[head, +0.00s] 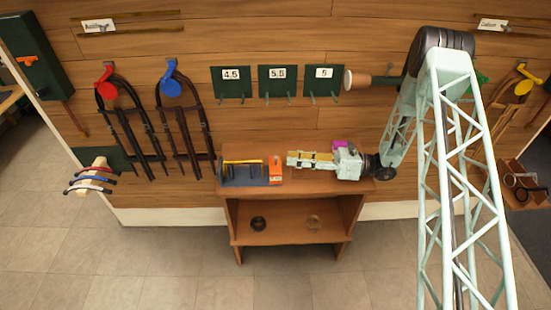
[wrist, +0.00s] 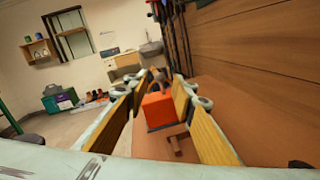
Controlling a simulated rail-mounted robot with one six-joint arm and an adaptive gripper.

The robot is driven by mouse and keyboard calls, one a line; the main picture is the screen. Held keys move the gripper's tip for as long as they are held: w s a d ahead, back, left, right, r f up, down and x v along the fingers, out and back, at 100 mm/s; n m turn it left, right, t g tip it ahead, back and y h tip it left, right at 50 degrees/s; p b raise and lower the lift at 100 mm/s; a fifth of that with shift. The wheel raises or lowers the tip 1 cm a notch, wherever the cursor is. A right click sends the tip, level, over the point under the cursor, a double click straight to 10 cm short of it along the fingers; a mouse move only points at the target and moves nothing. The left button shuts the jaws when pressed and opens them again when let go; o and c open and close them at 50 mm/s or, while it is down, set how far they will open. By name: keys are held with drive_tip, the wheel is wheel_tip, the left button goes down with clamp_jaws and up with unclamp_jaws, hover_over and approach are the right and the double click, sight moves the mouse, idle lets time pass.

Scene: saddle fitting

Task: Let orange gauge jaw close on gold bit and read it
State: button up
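The gauge (head: 246,180) has a dark base and lies on top of the wooden bench. Its orange jaw (head: 275,166) is at the right end. A thin gold bar, which looks like the gold bit (head: 243,162), lies along the gauge left of the jaw; I cannot tell whether they touch. My gripper (head: 290,159) points left, just right of the jaw. In the wrist view its two yellow-padded fingers are spread, with the orange jaw (wrist: 158,108) ahead between their tips. The fingers look clear of it. The bit and any reading cannot be made out there.
Plates marked 4.5 (head: 231,74), 5.5 (head: 277,72) and 5 (head: 323,72) hang on the wall behind. Bridles (head: 130,130) hang at left. A rack (head: 95,172) with coloured bars juts out at far left.

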sight(275, 157)
drive_tip(key=shift+w+a+f, duration=0.1)
drive_tip(key=shift+w+a, duration=0.1)
drive_tip(key=shift+a, duration=1.65)
drive_tip(key=shift+w+a+f, duration=0.1)
drive_tip(key=shift+w+a, duration=0.1)
drive_tip(key=shift+a, duration=1.65)
clamp_jaws()
